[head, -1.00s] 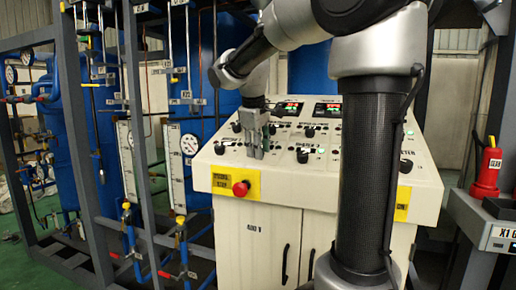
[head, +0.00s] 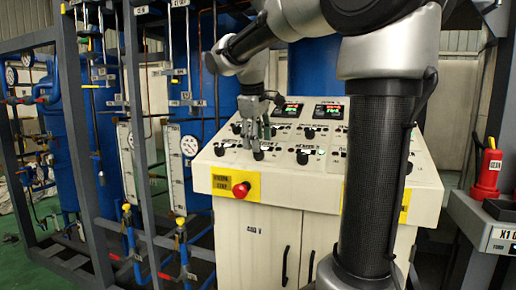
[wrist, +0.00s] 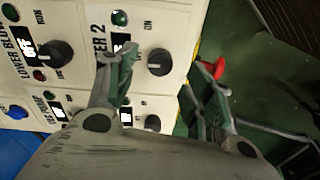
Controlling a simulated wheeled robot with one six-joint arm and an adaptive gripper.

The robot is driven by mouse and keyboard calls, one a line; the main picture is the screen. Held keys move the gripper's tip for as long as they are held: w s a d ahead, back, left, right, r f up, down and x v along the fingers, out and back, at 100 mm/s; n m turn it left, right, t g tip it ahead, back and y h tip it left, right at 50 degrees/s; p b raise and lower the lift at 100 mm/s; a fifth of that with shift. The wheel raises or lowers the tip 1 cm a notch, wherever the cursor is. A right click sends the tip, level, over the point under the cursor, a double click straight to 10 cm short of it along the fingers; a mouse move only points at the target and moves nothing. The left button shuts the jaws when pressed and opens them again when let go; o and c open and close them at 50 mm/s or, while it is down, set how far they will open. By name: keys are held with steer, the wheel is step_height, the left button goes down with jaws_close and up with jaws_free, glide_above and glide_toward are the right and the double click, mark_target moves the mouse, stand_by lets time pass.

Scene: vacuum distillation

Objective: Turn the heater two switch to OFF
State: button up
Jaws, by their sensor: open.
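The heater two switch (wrist: 159,62) is a round black knob on the cream control panel, beside a label partly reading "TER 2" and an "ON" mark. Which way its pointer faces is not clear. In the wrist view my gripper (wrist: 166,82) is open, with one finger on each side of the knob in the picture. No contact is visible. In the head view my gripper (head: 256,138) hangs fingers-down over the front left of the panel (head: 300,182), near a black knob (head: 258,155).
More black knobs, such as the lower blower knob (wrist: 57,55), sit close by. A red emergency button (head: 241,189) on a yellow plate is on the panel's front face. Blue tanks (head: 225,85) and a grey frame (head: 137,150) stand left. A red bottle (head: 488,170) is at right.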

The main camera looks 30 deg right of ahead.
steer(key=v, duration=0.8)
